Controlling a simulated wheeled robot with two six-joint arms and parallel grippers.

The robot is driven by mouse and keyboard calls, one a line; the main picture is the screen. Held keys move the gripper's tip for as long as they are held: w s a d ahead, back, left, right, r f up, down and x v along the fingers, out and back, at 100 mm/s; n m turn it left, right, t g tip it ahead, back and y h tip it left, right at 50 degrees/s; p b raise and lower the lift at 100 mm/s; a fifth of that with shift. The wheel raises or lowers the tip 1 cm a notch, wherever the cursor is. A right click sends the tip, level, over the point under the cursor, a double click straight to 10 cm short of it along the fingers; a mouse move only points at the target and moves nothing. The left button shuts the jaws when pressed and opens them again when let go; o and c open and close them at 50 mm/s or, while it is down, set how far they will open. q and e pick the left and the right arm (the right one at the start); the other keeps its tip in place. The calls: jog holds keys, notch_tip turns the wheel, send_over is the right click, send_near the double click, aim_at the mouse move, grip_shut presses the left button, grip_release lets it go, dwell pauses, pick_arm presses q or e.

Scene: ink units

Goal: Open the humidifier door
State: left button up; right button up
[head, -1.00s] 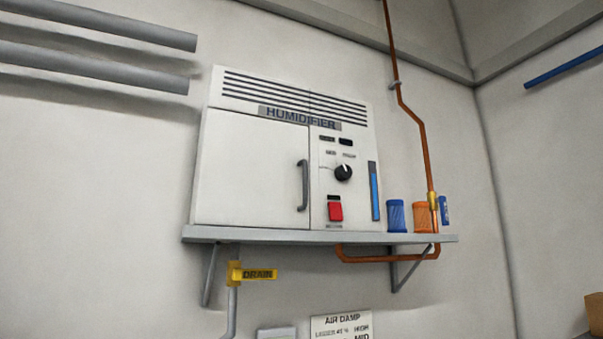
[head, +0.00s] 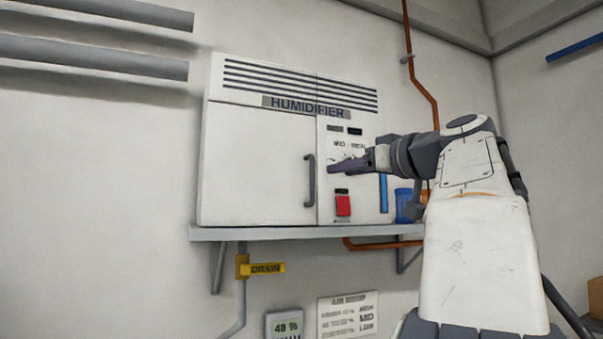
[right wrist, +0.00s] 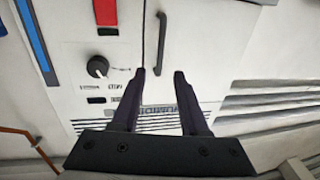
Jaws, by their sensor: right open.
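The white humidifier (head: 235,135) stands on a wall shelf in the head view. Its door (head: 255,165) is shut, with a dark vertical handle (head: 309,181) near its right edge. The handle also shows in the right wrist view (right wrist: 161,45), beyond the fingertips and roughly in line with the gap between them. My right gripper (head: 340,166) is open and empty, in front of the control panel to the right of the handle. It shows from behind in the right wrist view (right wrist: 160,74), apart from the handle. It hides the black knob in the head view. My left gripper is out of view.
A red switch (head: 343,205) and a blue gauge strip (head: 383,192) sit on the panel right of the handle. The shelf (head: 300,233) runs below the humidifier, with a yellow drain valve (head: 262,268) under it. Two grey pipes (head: 95,57) are at upper left.

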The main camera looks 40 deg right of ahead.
jog(key=w+p, duration=0.2)
jog(key=w, duration=0.3)
jog(key=w+p, duration=0.3)
jog(key=w, duration=0.2)
jog(key=shift+d, duration=0.2)
jog(key=shift+f, duration=0.1)
grip_shut()
dwell(0.9)
